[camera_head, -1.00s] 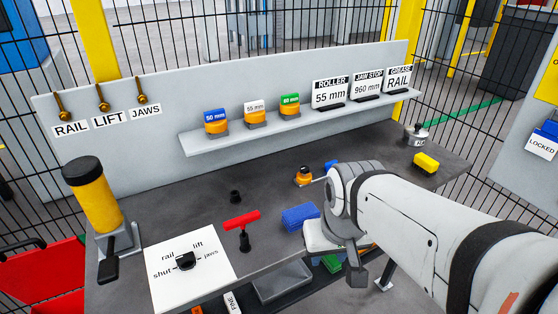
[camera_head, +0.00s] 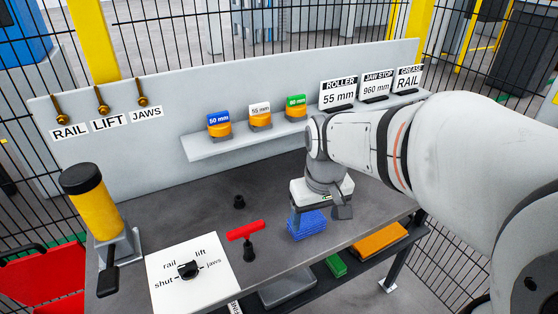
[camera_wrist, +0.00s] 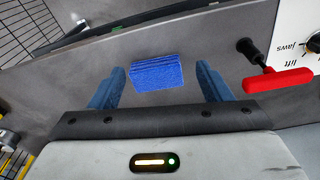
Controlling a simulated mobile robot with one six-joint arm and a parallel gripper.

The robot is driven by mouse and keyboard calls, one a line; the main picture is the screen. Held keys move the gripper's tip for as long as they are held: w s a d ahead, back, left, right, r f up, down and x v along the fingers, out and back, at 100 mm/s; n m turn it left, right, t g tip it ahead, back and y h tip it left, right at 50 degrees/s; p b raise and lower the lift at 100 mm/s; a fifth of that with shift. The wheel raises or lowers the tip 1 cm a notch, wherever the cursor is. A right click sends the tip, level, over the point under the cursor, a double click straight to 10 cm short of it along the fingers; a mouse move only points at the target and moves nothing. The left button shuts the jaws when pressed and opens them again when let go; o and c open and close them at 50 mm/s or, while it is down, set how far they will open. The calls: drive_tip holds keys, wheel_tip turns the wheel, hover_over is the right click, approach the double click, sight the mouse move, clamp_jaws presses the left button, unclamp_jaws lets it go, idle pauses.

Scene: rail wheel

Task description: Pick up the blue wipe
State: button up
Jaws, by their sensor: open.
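The blue wipe (camera_head: 308,226) is a folded, ribbed blue stack on the dark grey bench top, near its front edge. It also shows in the wrist view (camera_wrist: 156,73), lying between and a little beyond my two blue fingers. My gripper (camera_head: 306,216) is above the wipe in the head view, pointing down, with part of the wipe hidden behind it. In the wrist view my gripper (camera_wrist: 160,84) is open, its fingers spread wider than the wipe, and nothing is held. I cannot tell the exact height of the fingertips over the bench.
A yellow cylinder pump (camera_head: 92,202) stands at the far left. A shelf (camera_head: 250,142) holds colored rollers. Bench space behind the wipe is clear.

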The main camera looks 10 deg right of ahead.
sight(307, 220)
drive_tip(key=o, duration=0.6)
drive_tip(key=shift+n+g, duration=0.6)
drive_tip(key=shift+n, duration=0.1)
drive_tip(key=w, duration=0.4)
drive_tip(key=w+f, duration=0.1)
drive_tip(key=w, duration=0.2)
drive_tip(key=shift+a+f+p, duration=0.1)
drive_tip(key=shift+a+p, duration=0.2)
drive_tip(key=shift+p, duration=0.1)
drive_tip(key=shift+w+f, duration=0.1)
drive_tip(key=shift+f, duration=0.2)
drive_tip(key=f, duration=0.7)
drive_tip(key=shift+s+d+f, duration=0.15)
drive_tip(key=shift+s+d, duration=0.15)
drive_tip(key=shift+d, duration=0.1)
